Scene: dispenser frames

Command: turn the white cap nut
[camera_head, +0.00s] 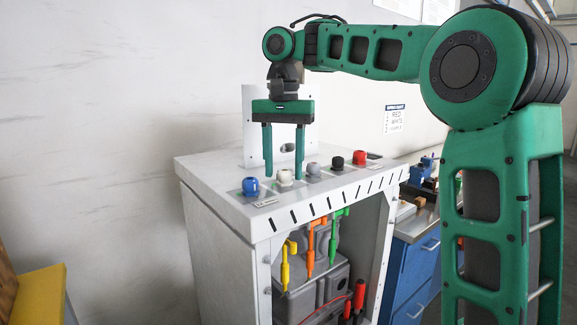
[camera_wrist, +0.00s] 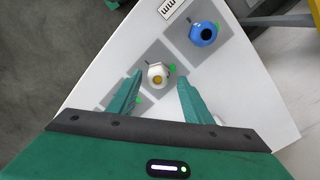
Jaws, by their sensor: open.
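The white cap nut (camera_head: 284,178) stands on a grey square on top of the light cabinet (camera_head: 222,171), second from the left in a row of coloured cap nuts. In the wrist view the white cap nut (camera_wrist: 157,74) shows a yellowish centre and sits between the green fingertips, with a gap on both sides. My gripper (camera_head: 284,172) points straight down, open and empty, one finger left of the nut and one right. My gripper also shows in the wrist view (camera_wrist: 161,80). I cannot tell whether the fingertips are level with the nut or above it.
A blue cap nut (camera_head: 250,186) is close on the left. Grey (camera_head: 313,170), black (camera_head: 337,163) and red (camera_head: 360,158) ones stand to the right. An upright panel (camera_head: 250,140) rises behind the gripper. Coloured valve handles (camera_head: 310,250) hang in the open cabinet front.

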